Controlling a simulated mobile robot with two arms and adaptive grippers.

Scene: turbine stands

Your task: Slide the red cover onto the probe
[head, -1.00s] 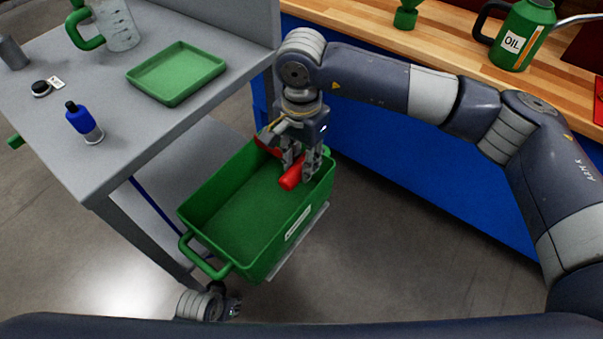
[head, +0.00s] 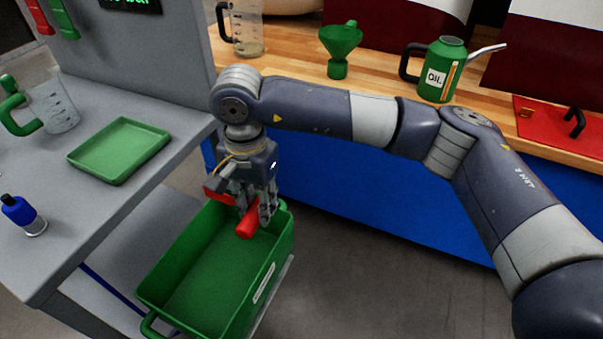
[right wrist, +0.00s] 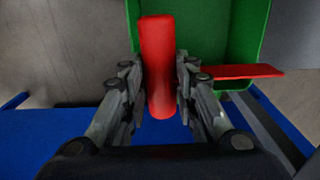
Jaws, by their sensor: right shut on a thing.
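The red cover (head: 248,223) is a smooth red cylinder. My right gripper (head: 256,212) is shut on it and holds it at the far end of the green crate (head: 190,321). In the right wrist view the red cover (right wrist: 158,62) stands between the two fingers of the right gripper (right wrist: 160,90), with the green crate (right wrist: 232,30) behind it. I cannot tell whether the cover touches the crate. I cannot make out a probe. My left gripper does not show.
A red flat piece (head: 217,190) is at the crate's far end. A wooden bench behind bears a green funnel (head: 340,45), oil can (head: 440,72) and red mat (head: 550,125).

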